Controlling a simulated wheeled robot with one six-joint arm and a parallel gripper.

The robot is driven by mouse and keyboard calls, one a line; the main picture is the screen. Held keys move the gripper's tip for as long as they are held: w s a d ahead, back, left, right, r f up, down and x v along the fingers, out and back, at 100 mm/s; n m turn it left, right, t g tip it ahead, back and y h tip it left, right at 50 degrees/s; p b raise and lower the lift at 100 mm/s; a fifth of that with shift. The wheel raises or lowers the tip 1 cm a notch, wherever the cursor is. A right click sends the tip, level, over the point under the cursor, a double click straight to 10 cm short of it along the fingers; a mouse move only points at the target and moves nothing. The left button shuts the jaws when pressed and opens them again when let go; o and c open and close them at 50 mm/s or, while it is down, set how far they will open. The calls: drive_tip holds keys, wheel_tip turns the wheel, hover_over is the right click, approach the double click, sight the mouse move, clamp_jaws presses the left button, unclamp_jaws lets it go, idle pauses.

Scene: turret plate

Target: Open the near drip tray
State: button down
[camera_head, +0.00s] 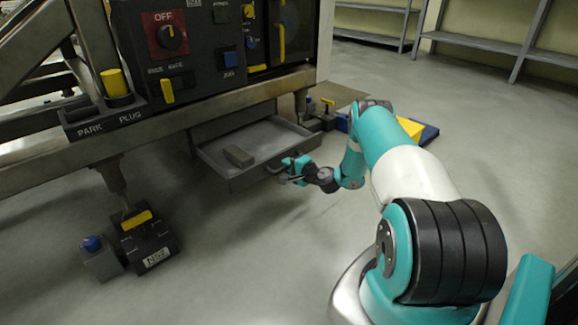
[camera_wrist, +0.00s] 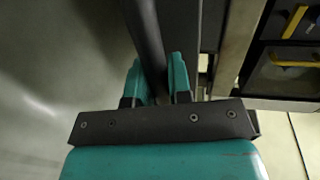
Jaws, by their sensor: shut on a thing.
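The near drip tray (camera_head: 215,166) is a shallow grey drawer under the machine's frame, in the head view. It is pulled out, and its inside shows with a small grey block (camera_head: 239,156) lying in it. My gripper (camera_head: 288,171) is at the tray's front right, at its handle. In the wrist view my gripper's teal fingers (camera_wrist: 160,82) stand on both sides of a dark bar, the handle (camera_wrist: 146,40), and are shut on it. The far end of the handle is partly hidden by my gripper in the head view.
The control panel (camera_head: 205,50) with knobs and switches stands above the tray. A foot block marked N (camera_head: 150,240) and a small block with a blue knob (camera_head: 98,258) stand on the floor at left. Yellow and blue items (camera_head: 412,129) lie behind my arm. The floor in front is clear.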

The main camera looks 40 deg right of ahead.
drive_tip(key=c, duration=1.1)
unclamp_jaws()
drive_tip(key=shift+o, duration=0.2)
drive_tip(key=p+v, duration=0.8)
drive_tip(key=v, duration=0.9)
drive_tip(key=shift+s+p, duration=0.25)
drive_tip(key=shift+p, duration=0.15)
